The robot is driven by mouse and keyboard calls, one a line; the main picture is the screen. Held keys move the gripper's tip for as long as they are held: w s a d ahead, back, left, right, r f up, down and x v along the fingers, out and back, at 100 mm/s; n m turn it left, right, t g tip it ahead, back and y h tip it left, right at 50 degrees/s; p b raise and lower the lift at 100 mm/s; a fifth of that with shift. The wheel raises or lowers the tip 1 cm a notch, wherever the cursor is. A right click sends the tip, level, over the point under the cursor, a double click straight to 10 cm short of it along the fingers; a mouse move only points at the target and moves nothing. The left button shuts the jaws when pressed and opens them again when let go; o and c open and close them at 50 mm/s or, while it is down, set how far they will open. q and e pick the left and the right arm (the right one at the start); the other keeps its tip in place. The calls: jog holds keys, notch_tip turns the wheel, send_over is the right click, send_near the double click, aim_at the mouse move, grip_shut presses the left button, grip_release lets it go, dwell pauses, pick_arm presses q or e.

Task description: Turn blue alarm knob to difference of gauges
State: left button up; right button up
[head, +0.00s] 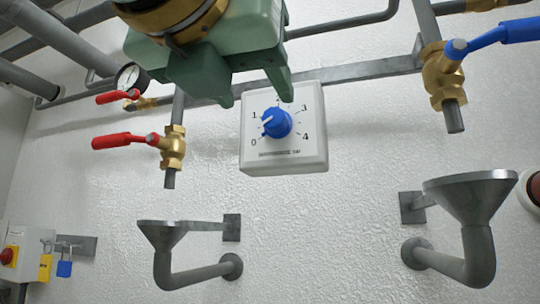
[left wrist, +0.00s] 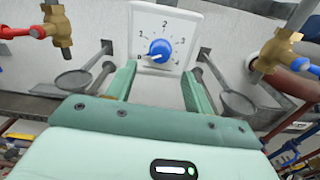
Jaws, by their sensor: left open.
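The blue alarm knob (head: 277,122) sits on a white square dial plate (head: 285,160) on the wall, marked 0 to 4. The knob also shows in the left wrist view (left wrist: 160,50), beyond the fingertips. My left gripper (head: 256,100) is green and open, its two fingers spread in front of the dial's upper part. In the left wrist view my left gripper (left wrist: 160,72) is empty and apart from the knob. A round gauge (head: 130,77) is at the upper left; its reading is too small to tell.
A red-handled valve (head: 172,147) is left of the dial and a blue-handled valve (head: 445,75) is at the upper right. Grey funnels (head: 163,233) (head: 470,195) stick out below on both sides. The wall directly below the dial is clear.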

aim_at(272, 118)
pick_arm(q)
jog(key=x, duration=0.6)
jog(key=shift+w+p, duration=0.25)
jog(key=shift+p, duration=0.1)
jog(key=c, duration=1)
